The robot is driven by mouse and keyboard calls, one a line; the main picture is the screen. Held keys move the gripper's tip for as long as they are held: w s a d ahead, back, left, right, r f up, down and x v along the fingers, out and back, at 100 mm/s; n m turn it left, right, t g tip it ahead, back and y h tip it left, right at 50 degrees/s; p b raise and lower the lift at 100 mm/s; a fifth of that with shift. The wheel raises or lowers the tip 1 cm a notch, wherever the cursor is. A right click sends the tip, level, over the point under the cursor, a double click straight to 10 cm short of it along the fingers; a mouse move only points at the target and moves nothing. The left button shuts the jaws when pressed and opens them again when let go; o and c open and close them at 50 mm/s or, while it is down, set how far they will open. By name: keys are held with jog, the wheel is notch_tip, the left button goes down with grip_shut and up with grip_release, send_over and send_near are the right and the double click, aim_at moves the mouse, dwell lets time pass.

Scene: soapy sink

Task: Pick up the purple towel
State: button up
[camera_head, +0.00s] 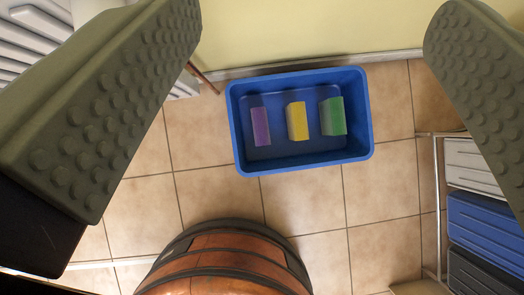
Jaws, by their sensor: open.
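The purple towel (261,126) looks like a small upright block. It stands at the left inside a blue bin (240,160) on the tiled floor, with the yellow block (297,121) to its right, a small gap apart. My gripper (314,40) is open, with one ridged green-grey finger at the left edge of the view and the other at the right. The fingers look much nearer to the camera than the bin, and nothing is between them. The towel is fully in view from above.
A green block (332,116) stands at the right in the bin. A wall (310,30) runs close behind the bin. A rounded brown object with dark bands (225,265) is below. A rack with coloured slatted panels (487,215) is at right. Tiled floor (210,190) lies clear left of the bin.

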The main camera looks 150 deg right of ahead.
jog(key=w+f+g, duration=0.2)
jog(key=w+f, duration=0.2)
jog(key=f, duration=0.8)
jog(key=n+g, duration=0.2)
jog(key=g, duration=0.6)
send_over(261, 127)
notch_tip(261, 127, down, 40)
jog(key=f, duration=1.2)
jog(key=shift+w+a, duration=0.15)
jog(key=shift+w, duration=0.25)
jog(key=shift+s+f, duration=0.2)
jog(key=shift+f, duration=0.6)
jog(key=shift+s+f, duration=0.15)
jog(key=shift+f, duration=1.7)
jog(key=c, duration=1.1)
jog(key=shift+r, duration=0.1)
